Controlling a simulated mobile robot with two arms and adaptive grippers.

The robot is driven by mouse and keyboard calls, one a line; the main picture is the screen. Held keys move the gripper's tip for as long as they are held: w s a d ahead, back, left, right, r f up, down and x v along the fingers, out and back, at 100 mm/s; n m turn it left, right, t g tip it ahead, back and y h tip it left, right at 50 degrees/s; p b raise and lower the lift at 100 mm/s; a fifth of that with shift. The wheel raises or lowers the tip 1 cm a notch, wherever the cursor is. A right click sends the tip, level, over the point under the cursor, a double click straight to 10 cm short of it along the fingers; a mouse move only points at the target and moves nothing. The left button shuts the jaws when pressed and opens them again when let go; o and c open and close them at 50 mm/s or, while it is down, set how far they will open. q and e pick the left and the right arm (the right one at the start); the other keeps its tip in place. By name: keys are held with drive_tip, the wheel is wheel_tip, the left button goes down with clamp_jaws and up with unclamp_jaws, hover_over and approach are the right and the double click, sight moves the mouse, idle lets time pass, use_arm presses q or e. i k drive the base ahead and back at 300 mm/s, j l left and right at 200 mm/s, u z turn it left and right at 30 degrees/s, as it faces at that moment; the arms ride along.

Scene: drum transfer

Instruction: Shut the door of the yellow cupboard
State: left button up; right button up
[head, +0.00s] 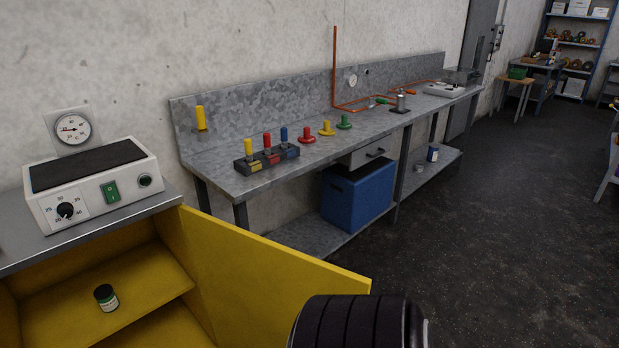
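The yellow cupboard (95,297) stands at the lower left under a grey top. Its door (265,275) is open and swung out to the right, so the shelf inside shows. A small dark jar with a green and white label (106,298) stands on that shelf. A dark ribbed cylindrical part, apparently of my own arm, shows at the bottom edge, right of the door's outer end. It overlaps the door's lower outer corner in the picture; I cannot tell whether they touch. Neither gripper's fingers are in view.
A white device with a dial and green switch (110,190) sits on the cupboard's top. A grey metal workbench (240,185) runs along the wall behind the door, with a blue bin (358,196) on its lower shelf. Dark floor (500,220) on the right is clear.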

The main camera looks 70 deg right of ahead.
sight(254, 288)
drive_tip(key=k+l, duration=0.1)
drive_tip(key=l, duration=0.3)
drive_tip(key=k+l, duration=0.15)
drive_tip(key=l, duration=0.25)
drive_tip(key=k+l, duration=0.1)
drive_tip(key=l, duration=0.25)
drive_tip(key=k+l, duration=0.1)
drive_tip(key=l, duration=0.3)
drive_tip(key=k+l, duration=0.15)
drive_tip(key=l, duration=0.25)
drive_tip(key=k+l, duration=0.1)
drive_tip(key=l, duration=0.3)
drive_tip(key=k+l, duration=0.1)
drive_tip(key=l, duration=0.25)
drive_tip(key=k+l, duration=0.3)
drive_tip(key=l, duration=0.2)
drive_tip(key=k+l+z, duration=0.15)
drive_tip(key=k, duration=0.15)
drive_tip(key=k+l+z, duration=0.15)
drive_tip(key=k, duration=0.15)
